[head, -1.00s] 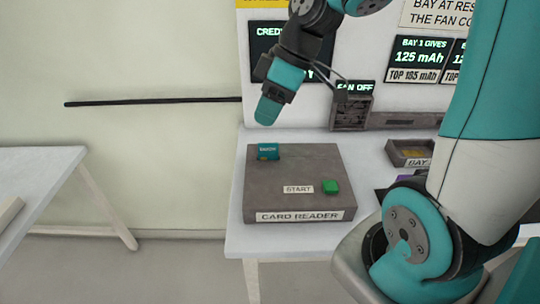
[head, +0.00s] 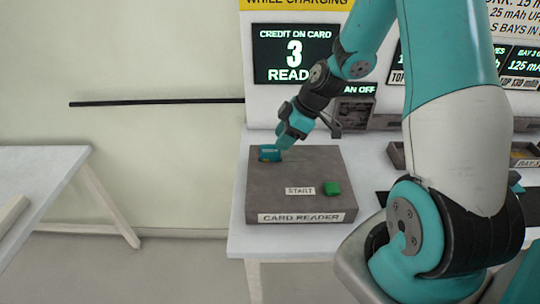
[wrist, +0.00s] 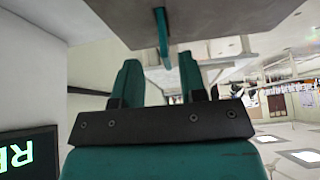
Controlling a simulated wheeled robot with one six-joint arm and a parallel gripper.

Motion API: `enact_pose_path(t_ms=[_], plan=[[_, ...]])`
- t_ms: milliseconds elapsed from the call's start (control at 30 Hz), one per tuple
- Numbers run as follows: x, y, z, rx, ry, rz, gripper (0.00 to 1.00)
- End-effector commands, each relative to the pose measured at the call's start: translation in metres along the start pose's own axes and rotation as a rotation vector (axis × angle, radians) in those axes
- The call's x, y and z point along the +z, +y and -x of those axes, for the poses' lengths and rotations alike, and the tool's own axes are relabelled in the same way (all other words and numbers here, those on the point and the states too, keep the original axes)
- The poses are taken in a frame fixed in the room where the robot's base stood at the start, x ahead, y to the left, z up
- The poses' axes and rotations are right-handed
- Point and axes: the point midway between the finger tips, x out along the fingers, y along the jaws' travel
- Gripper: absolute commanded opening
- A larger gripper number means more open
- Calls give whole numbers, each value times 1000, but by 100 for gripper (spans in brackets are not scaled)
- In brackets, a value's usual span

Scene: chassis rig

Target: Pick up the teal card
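The teal card (head: 269,153) stands upright at the back of the card reader (head: 262,195), its lower end at the reader's top face. In the wrist view the teal card (wrist: 162,35) shows edge-on, sticking out from the grey reader surface (wrist: 220,15). My gripper (head: 283,146) is just behind and to the right of the card in the head view. In the wrist view my gripper (wrist: 160,68) has its two fingers apart, with the card's edge lined up with the gap between them. No finger visibly touches the card.
The reader has a green button (head: 332,188) beside a START label. A bay tray (head: 398,157) is to the right; another table (head: 50,180) stands left.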

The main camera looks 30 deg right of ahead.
Motion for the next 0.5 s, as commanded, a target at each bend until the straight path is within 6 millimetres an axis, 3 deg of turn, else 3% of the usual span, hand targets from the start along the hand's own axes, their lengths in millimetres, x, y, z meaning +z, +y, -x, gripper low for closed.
enact_pose_path(t_ms=[167, 500], plan=[[-3, -2, -11, -3, -1, 0, 38], [-7, -6, -55, -2, -1, 0, 38]])
